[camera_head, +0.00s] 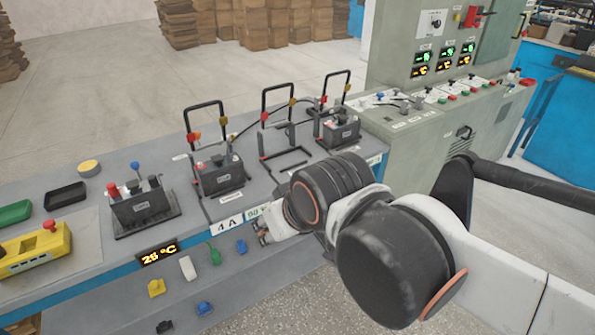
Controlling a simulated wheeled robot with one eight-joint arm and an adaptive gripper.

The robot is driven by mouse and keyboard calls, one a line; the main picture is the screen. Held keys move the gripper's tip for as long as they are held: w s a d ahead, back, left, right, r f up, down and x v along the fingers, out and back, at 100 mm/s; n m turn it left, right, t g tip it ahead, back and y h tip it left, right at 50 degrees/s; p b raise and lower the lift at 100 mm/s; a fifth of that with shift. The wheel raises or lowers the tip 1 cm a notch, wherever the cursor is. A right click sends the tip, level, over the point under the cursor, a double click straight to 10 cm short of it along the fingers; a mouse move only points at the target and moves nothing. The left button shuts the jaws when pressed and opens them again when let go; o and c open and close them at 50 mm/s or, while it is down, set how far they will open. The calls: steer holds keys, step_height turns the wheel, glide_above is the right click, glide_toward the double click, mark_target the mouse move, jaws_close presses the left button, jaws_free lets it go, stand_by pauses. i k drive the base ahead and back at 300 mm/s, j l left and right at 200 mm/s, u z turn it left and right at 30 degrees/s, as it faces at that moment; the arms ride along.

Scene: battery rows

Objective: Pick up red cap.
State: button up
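A small red cap (113,190) sits on the left end of the dark battery (143,206), which stands in a black tray at the left of the bench. Other small red parts show at the black handle frames, such as a red piece (194,136) on the left frame, so I cannot be sure which is meant. I see nothing held.
Two more batteries (220,176) (340,130) stand on the bench under or beside black frames. A yellow box (35,250) with a red knob is at the far left. Several coloured pieces, including a yellow one (156,288), lie on the lower shelf. A grey control cabinet (400,60) rises at right.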

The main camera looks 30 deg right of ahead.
mark_target(112, 187)
steer(key=z, duration=1.2)
steer(key=u, duration=1.85)
steer(key=i+l+u, duration=0.35)
steer(key=l, duration=0.25)
steer(key=i+l+u, duration=0.35)
steer(key=l, duration=0.3)
steer(key=i+l+u, duration=0.15)
steer(key=l, duration=0.2)
